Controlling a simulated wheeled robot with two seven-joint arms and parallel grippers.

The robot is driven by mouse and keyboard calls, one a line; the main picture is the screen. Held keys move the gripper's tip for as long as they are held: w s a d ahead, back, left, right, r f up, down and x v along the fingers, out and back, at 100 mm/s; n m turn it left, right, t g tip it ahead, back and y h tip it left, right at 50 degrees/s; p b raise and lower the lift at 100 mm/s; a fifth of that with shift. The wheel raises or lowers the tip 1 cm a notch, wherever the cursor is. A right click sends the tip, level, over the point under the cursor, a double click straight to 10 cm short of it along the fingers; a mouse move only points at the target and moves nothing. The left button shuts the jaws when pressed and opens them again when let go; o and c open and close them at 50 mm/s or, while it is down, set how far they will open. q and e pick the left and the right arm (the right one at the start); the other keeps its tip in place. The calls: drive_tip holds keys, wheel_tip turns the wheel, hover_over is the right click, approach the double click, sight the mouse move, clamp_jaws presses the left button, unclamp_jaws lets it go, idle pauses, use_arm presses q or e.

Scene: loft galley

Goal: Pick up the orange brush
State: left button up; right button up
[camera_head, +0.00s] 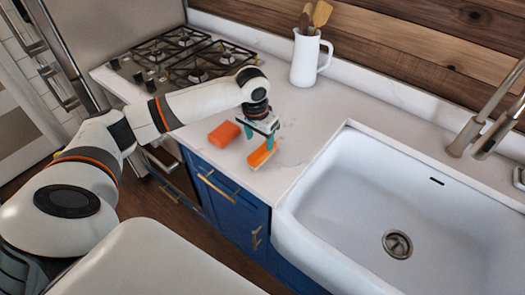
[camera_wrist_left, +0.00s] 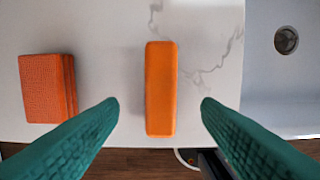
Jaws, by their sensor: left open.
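The orange brush (camera_head: 262,154) appears as a narrow orange bar lying on the pale counter, near its front edge and left of the sink. In the left wrist view the brush (camera_wrist_left: 161,88) lies lengthwise, and only its smooth top shows; any bristles are hidden. My left gripper (camera_head: 260,142) is over the brush, pointing down, with its teal fingers open. In the left wrist view one finger shows on each side of the brush, with a gap on both sides. Nothing is held. My right gripper is not in view.
A wider orange-red block (camera_head: 223,134) lies on the counter left of the brush. A white sink (camera_head: 350,210) is to the right. A white jug (camera_head: 306,60) with wooden utensils stands at the back, and a gas hob (camera_head: 185,57) is behind left.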

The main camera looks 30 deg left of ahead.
sight(262, 150)
use_arm(q)
drive_tip(key=shift+w+f, duration=0.2)
drive_tip(key=shift+f, duration=0.45)
drive_tip(key=f, duration=0.1)
drive_tip(key=f+p, duration=0.1)
drive_tip(key=f, duration=0.1)
drive_tip(key=f+p, duration=0.1)
drive_tip(key=shift+w+d+f, duration=0.1)
drive_tip(key=shift+w+f, duration=0.05)
drive_tip(key=shift+w, duration=0.15)
drive_tip(key=shift+f, duration=0.35)
drive_tip(key=c, duration=1.1)
